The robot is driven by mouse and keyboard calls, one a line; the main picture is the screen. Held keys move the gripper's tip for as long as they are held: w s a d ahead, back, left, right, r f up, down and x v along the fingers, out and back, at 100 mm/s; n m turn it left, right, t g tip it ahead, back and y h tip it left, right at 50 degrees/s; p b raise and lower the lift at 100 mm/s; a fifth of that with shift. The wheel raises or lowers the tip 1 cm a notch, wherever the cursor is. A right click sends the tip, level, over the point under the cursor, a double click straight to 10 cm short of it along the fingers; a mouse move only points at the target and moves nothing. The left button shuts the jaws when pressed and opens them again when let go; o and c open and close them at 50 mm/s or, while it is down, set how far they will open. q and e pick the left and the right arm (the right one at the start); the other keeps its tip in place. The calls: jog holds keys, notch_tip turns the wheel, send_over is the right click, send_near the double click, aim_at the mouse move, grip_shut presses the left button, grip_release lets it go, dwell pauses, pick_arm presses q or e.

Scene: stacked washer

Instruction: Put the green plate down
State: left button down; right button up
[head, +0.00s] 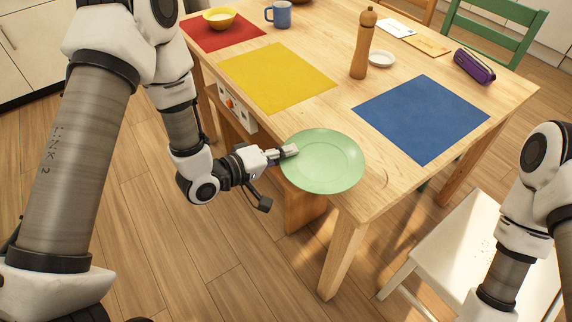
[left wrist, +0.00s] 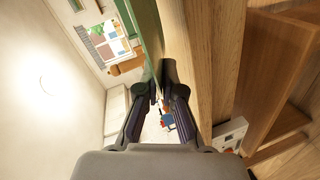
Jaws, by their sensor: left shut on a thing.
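The green plate (head: 325,162) is round and lies about level at the table's near corner. Its left part sticks out past the table edge. My left gripper (head: 290,151) is shut on the plate's left rim. In the left wrist view the plate (left wrist: 148,32) is a thin green strip seen edge-on, close alongside the table wood, with the fingers (left wrist: 168,90) at its end. I cannot tell whether the plate touches the tabletop. My right gripper is out of view.
The wooden table (head: 345,95) bears a yellow mat (head: 277,77), a blue mat (head: 422,117) and a red mat (head: 240,38) with a yellow bowl (head: 220,18). A pepper mill (head: 362,45) stands behind. A white chair (head: 450,245) is at the right. Bare wood lies between the yellow and blue mats.

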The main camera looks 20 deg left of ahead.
pick_arm(q)
notch_tip(320, 180, down, 3)
jog(key=shift+f, duration=0.25)
jog(key=c, duration=1.3)
grip_release()
